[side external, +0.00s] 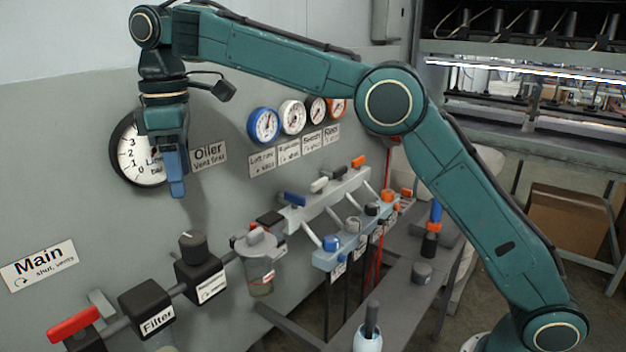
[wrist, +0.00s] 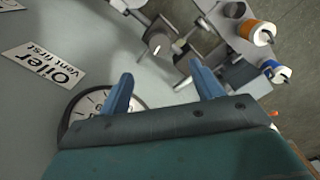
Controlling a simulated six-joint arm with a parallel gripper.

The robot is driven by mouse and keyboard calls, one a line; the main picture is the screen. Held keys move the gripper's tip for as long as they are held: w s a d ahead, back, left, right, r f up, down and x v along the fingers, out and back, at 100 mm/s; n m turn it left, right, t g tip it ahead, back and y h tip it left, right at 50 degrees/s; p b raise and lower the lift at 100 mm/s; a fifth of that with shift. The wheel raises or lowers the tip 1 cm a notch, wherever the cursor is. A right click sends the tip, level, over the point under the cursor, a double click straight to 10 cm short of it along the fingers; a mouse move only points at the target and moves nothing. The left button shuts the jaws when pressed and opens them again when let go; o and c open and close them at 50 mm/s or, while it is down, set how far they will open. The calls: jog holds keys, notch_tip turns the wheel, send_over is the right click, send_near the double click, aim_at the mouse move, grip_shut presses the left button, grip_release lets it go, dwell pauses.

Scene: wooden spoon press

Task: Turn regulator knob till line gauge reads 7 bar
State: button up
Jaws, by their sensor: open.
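The large white-faced gauge (side external: 128,155) with a black rim is on the grey panel at the left. My gripper covers its right part; marks 0 to 3 show, but I cannot read its needle. Its rim also shows behind my fingers in the wrist view (wrist: 75,103). The regulator knob (side external: 193,244) is dark and round, on top of a black block in the pipe line. My gripper (side external: 177,188) is in front of the gauge, above the knob and apart from it. In the wrist view my gripper (wrist: 163,88) is open with nothing between its fingers.
Along the pipe are a red-handled valve (side external: 74,323), the filter block (side external: 147,308) and a clear oiler bowl (side external: 260,268). Several small gauges (side external: 264,125) hang right of centre. A manifold (side external: 345,240) with coloured knobs stands below them. A blue-white bottle (side external: 368,338) is at the front.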

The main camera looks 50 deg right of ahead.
aim_at(192, 237)
jog(key=shift+f, duration=0.15)
jog(key=shift+f, duration=6.65)
jog(key=c, duration=1)
